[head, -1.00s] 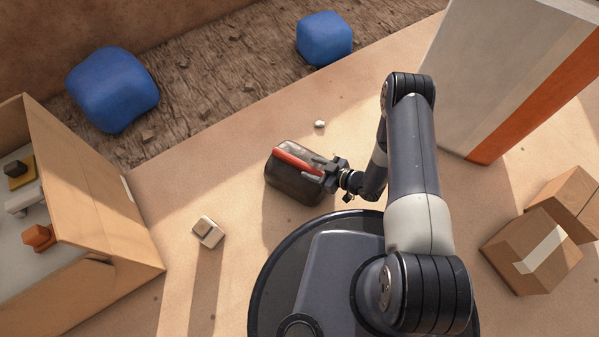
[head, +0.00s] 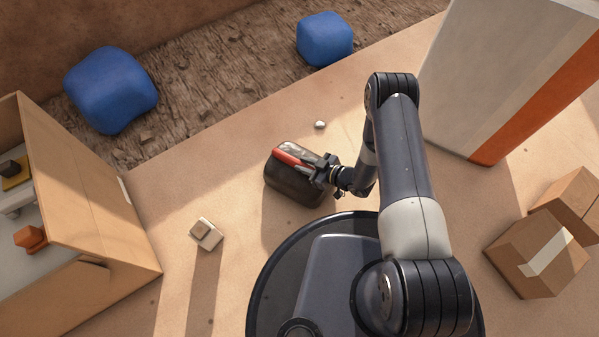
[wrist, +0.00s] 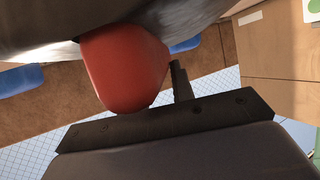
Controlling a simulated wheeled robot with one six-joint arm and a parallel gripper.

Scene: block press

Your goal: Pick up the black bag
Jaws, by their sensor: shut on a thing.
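The black bag (head: 290,186) is a dark, rounded bag with a red strip on top, seen in the head view just beyond my round base. My gripper (head: 318,172) is at the bag's right upper side and is shut on it, by the red part. In the wrist view the red part (wrist: 125,65) fills the centre beside a dark finger, with the grey-black bag body (wrist: 45,25) above it. My gripper's far finger is largely hidden. I cannot tell whether the bag touches the floor.
A small beige block (head: 206,234) stands left of my base. An open cardboard box (head: 95,200) holds small items at the left. Blue blocks (head: 110,90) lie at the back. A tall grey-orange block (head: 490,90) and cardboard boxes (head: 540,252) stand right. A small pebble (head: 320,125) lies beyond the bag.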

